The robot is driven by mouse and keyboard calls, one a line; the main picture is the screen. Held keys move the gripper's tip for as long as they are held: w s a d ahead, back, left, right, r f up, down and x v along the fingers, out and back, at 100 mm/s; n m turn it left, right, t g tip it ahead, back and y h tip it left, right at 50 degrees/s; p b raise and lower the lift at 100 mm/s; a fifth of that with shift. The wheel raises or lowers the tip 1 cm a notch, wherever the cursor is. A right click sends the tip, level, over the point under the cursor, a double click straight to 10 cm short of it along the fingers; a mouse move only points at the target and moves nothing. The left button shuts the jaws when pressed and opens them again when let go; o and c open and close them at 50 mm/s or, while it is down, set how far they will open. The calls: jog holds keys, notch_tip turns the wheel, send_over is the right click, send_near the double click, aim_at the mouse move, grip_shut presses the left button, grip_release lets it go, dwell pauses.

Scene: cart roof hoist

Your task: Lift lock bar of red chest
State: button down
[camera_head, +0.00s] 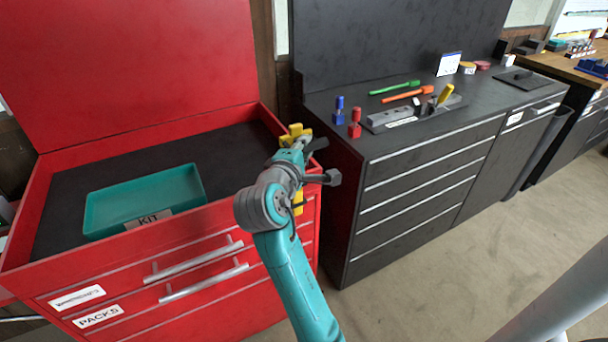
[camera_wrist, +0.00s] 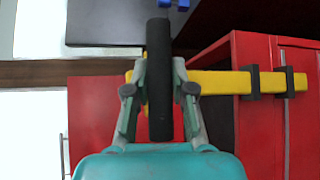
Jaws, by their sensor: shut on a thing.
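The red chest (camera_head: 225,215) stands open at the left, lid up. Its yellow lock bar (camera_head: 297,202) is upright at the chest's right front corner, partly hidden behind my arm. In the wrist view the yellow bar (camera_wrist: 220,83) runs through two black brackets (camera_wrist: 281,82) on the red chest (camera_wrist: 262,130). A black cylindrical grip (camera_wrist: 158,35) crosses the bar's end. My gripper (camera_wrist: 160,90) is shut on this grip, one finger on each side. In the head view my gripper (camera_head: 303,152) is at the bar's upper part, its fingers largely hidden.
A teal tray (camera_head: 95,213) with a KIT label lies in the chest top. Two drawer handles (camera_head: 205,282) stick out in front. A black cabinet (camera_head: 425,190) stands close at right, with blue and red pieces (camera_head: 354,124) near its edge. The floor (camera_head: 450,265) in front is clear.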

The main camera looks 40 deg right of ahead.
notch_tip(320, 180, up, 6)
jog(key=shift+f, duration=0.1)
dwell(0.4)
jog(key=c, duration=1)
grip_release()
jog(key=shift+a, duration=0.1)
jog(key=shift+s+a, duration=0.15)
jog(key=shift+a, duration=0.15)
jog(key=v, duration=1.1)
jog(key=shift+s, duration=0.15)
